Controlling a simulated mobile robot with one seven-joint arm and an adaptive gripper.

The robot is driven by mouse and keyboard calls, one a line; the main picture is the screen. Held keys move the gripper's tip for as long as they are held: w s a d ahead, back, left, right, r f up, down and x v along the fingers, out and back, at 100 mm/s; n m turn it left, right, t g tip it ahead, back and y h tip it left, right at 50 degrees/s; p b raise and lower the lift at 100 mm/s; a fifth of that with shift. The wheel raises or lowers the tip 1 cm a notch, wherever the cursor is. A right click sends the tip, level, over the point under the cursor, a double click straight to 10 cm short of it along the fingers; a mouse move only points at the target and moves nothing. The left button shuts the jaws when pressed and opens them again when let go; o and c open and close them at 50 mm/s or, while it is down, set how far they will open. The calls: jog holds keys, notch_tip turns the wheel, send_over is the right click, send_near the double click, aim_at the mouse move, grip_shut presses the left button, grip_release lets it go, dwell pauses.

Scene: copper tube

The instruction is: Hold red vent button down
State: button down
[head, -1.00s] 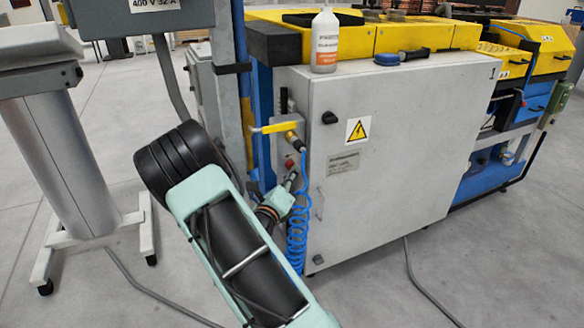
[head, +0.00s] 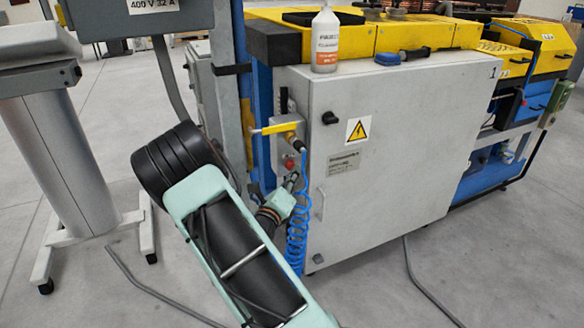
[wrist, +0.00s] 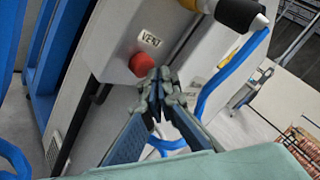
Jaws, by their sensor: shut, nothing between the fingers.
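The red vent button (head: 289,165) sits on the grey valve box on the cabinet's left side. In the wrist view the red button (wrist: 142,65) is a round cap below a "VENT" label (wrist: 151,40). My gripper (wrist: 158,76) is shut and empty. Its fingertips are just to the lower right of the button in the wrist view and overlap its edge; I cannot tell whether they touch it. In the head view my gripper (head: 293,180) is just below the button. Whether the button is pressed in cannot be told.
A yellow handle (head: 275,127) sticks out left above the button. A coiled blue hose (head: 297,235) hangs close beside my gripper. The grey cabinet door (head: 400,150) is to the right.

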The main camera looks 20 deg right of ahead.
jog(key=shift+s, duration=0.15)
jog(key=shift+s+f+p, duration=0.1)
jog(key=shift+s+p, duration=0.7)
jog(key=shift+s, duration=1.65)
jog(key=shift+d, duration=0.1)
